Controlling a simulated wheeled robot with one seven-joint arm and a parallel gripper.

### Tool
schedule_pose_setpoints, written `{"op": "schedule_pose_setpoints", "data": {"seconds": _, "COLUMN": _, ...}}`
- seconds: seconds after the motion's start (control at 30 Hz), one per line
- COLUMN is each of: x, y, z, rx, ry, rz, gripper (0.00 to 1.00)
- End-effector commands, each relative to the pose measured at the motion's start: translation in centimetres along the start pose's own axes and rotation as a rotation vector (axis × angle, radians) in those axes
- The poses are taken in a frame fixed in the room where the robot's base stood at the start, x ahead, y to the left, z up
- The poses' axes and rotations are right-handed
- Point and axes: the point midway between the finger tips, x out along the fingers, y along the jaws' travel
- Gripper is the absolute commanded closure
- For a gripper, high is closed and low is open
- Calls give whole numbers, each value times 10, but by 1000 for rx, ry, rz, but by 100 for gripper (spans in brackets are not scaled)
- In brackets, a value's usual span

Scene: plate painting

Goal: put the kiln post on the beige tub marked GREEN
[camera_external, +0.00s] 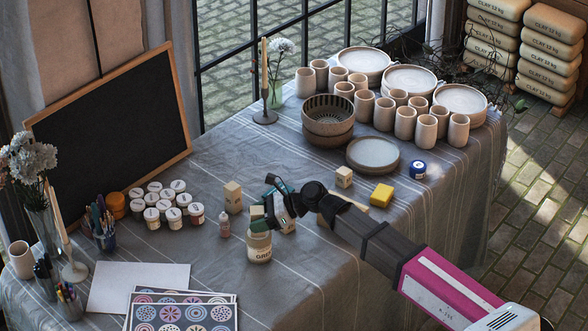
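The beige tub marked GREEN (259,248) stands upright on the cloth, its label partly readable. A small greenish block-like piece (257,213) shows right above its lid; whether it rests there or is part of my gripper's grasp I cannot tell. My gripper (273,205) is just above and to the right of the tub, angled downward. Its fingers are small and partly hidden, so its opening is unclear. Pale block-like posts stand nearby: one left of my gripper (233,197), one at right (343,177). Another pale piece (288,226) shows under my gripper. Which is the kiln post is unclear.
Several lidded paint pots (173,216) and a small bottle (224,224) stand at left. A yellow sponge (381,195), a blue jar (418,170) and plates (372,153) lie at right. White paper (138,287) and patterned sheets (184,312) cover the front. Bare cloth lies right of the tub.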

Motion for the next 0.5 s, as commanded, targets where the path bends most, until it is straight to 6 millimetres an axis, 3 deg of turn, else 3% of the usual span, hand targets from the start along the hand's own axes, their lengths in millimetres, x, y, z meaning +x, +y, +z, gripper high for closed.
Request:
{"op": "schedule_pose_setpoints", "data": {"seconds": 0.37, "x": -1, "y": 0, "z": 3, "rx": -1, "ry": 0, "rz": 0, "gripper": 32}}
{"op": "schedule_pose_setpoints", "data": {"seconds": 0.5, "x": -18, "y": 1, "z": 2, "rx": 0, "ry": 0, "rz": -3, "gripper": 32}}
